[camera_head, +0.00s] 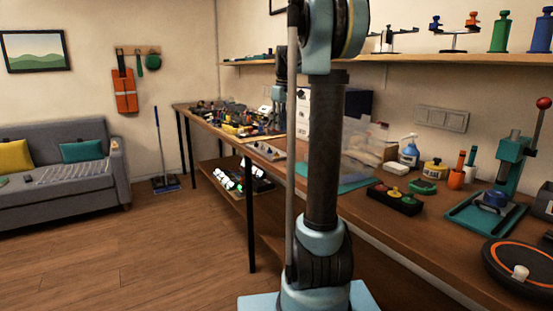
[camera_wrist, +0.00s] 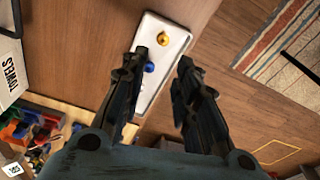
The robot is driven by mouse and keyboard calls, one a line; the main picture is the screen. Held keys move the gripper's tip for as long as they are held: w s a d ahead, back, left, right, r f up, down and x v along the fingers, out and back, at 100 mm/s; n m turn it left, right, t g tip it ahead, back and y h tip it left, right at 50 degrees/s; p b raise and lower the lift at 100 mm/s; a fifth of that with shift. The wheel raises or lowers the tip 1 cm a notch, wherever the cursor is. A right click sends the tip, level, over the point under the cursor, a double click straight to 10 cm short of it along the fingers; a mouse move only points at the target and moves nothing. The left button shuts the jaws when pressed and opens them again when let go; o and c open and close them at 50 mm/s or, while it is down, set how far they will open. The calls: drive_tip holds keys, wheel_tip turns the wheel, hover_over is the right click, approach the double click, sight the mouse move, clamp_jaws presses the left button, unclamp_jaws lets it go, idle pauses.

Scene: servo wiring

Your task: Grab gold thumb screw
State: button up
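A gold thumb screw (camera_wrist: 163,39) sits on a narrow white tray (camera_wrist: 179,42) in the wrist view. It lies just beyond my gripper's fingertips, between their lines. My gripper (camera_wrist: 164,57) is open, with its two dark fingers well apart and nothing held. A blue knob-like piece (camera_wrist: 149,67) is on the same tray, nearer my gripper and beside the left finger. The height of the fingertips above the tray is hard to tell. In the head view my arm blocks part of the bench, and the gold screw cannot be made out.
The tray lies on a wooden bench (camera_wrist: 82,45). A box marked TOWELS (camera_wrist: 12,75) and colourful bins (camera_wrist: 35,125) are at the left of the wrist view. In the head view, a button box (camera_head: 394,199) and a press (camera_head: 510,155) stand at the right.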

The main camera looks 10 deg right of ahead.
sight(277, 154)
drive_tip(key=f, duration=0.8)
drive_tip(key=a+f, duration=0.1)
drive_tip(key=f, duration=0.3)
drive_tip(key=shift+w+f, duration=0.15)
drive_tip(key=shift+w, duration=0.25)
drive_tip(key=shift+c, duration=0.6)
drive_tip(key=c, duration=0.6)
